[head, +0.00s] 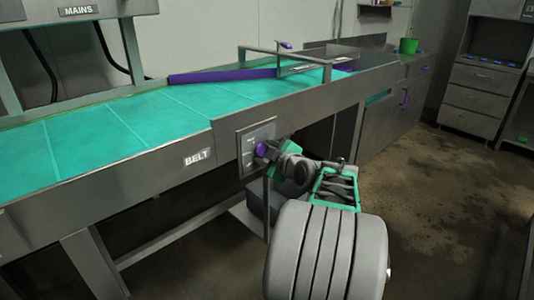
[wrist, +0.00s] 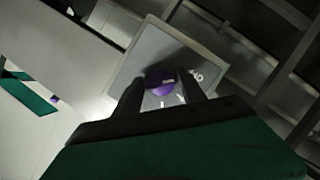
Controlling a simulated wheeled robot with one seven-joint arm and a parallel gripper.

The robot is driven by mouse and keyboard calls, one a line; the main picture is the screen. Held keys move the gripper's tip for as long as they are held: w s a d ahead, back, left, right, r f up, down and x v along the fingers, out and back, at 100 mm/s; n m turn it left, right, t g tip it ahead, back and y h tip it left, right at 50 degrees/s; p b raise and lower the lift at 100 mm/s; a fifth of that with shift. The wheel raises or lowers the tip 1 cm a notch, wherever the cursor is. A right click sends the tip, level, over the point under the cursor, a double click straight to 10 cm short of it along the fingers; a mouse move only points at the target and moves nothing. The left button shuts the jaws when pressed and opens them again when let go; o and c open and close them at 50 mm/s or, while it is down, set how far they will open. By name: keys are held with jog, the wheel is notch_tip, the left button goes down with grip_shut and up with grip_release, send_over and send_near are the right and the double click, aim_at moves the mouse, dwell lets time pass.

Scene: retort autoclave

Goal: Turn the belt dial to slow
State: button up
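The belt dial (head: 261,149) is a purple knob on a grey square panel (head: 243,152) on the conveyor's front side, right of the BELT label (head: 197,157). In the wrist view the dial (wrist: 160,84) sits between the two dark fingers of my gripper (wrist: 161,80). A finger lies close along each side of it, and the gripper appears shut on it. A short pale mark shows on the dial's face. Small white markings (wrist: 196,75) are on the panel around it, too small and partly covered to read.
The teal conveyor belt (head: 110,125) runs above the panel, with a purple bar (head: 220,76) across it. A green cup (head: 409,46) stands at the far end. A MAINS label (head: 78,11) is at upper left. Open floor (head: 430,180) lies to the right.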

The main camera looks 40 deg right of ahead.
grip_shut()
dwell(0.5)
jog(key=m+y+p, duration=0.1)
jog(key=m, duration=0.1)
jog(key=m+y+p, duration=0.1)
jog(key=m, duration=0.1)
jog(key=shift+d+r+g+p, duration=0.15)
jog(key=shift+r+g+p, duration=0.05)
jog(key=shift+g+p, duration=0.1)
jog(key=shift+f+m+y+p, duration=0.1)
jog(key=shift+m+y+p, duration=1.25)
jog(key=shift+p, duration=0.3)
jog(key=shift+o, duration=1.6)
grip_release()
jog(key=v, duration=0.7)
jog(key=shift+s, duration=0.35)
